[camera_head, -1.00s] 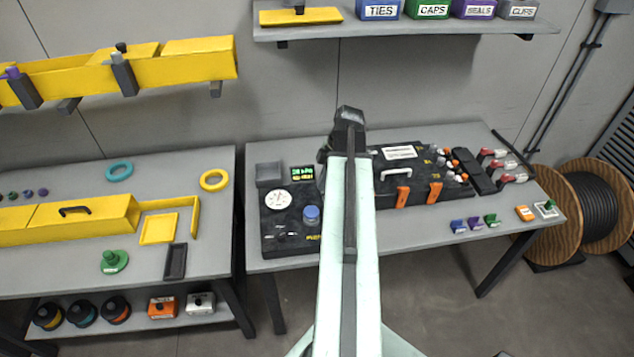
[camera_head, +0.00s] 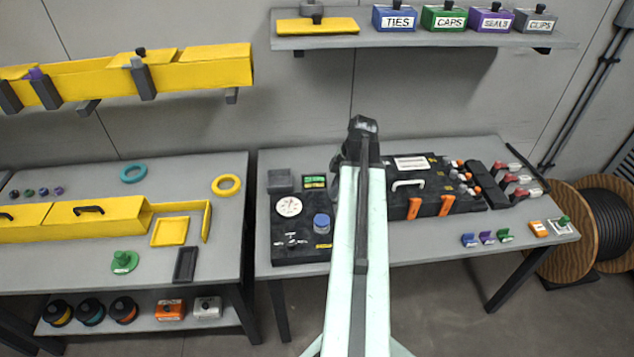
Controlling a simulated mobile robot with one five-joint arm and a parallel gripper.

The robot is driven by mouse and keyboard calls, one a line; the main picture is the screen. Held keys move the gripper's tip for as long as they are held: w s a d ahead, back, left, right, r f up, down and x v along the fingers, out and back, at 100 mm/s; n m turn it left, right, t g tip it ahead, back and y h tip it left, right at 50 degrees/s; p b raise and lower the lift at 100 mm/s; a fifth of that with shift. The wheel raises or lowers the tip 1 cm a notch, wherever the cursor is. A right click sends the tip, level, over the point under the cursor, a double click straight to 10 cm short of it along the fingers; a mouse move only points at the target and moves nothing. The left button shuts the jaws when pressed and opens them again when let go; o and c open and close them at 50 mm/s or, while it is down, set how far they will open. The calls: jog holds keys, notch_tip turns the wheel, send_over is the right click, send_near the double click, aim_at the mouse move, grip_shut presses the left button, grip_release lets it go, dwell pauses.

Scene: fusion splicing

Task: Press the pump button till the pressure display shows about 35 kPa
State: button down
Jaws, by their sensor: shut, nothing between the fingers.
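The blue round pump button (camera_head: 322,221) stands on a black pump unit (camera_head: 300,256) on the right-hand bench. A white round gauge (camera_head: 289,206) lies to its left. A small lit display (camera_head: 315,182) with green and yellow text is behind the button; its digits are too small to read surely. My pale arm reaches forward just right of the button, with its dark end joint beyond the unit. My gripper and its fingertips do not show; the arm seems to hide them. I cannot tell whether anything touches the button.
A black case (camera_head: 432,204) with orange latches stands right of my arm. Small coloured clips (camera_head: 487,238) lie near the right front edge. A shelf (camera_head: 430,41) with labelled boxes hangs above.

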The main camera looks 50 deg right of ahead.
aim_at(322, 219)
dwell(0.4)
jog(key=p+v, duration=0.2)
jog(key=shift+w+r+p, duration=0.2)
jog(key=shift+r+p, duration=0.1)
jog(key=shift+r, duration=0.1)
jog(key=shift+f, duration=0.1)
jog(key=b+x, duration=1.3)
jog(key=shift+s+d+f, duration=0.15)
jog(key=shift+s+d, duration=0.15)
jog(key=shift+d, duration=0.05)
jog(key=shift+f+b, duration=0.4)
jog(key=shift+f, duration=0.05)
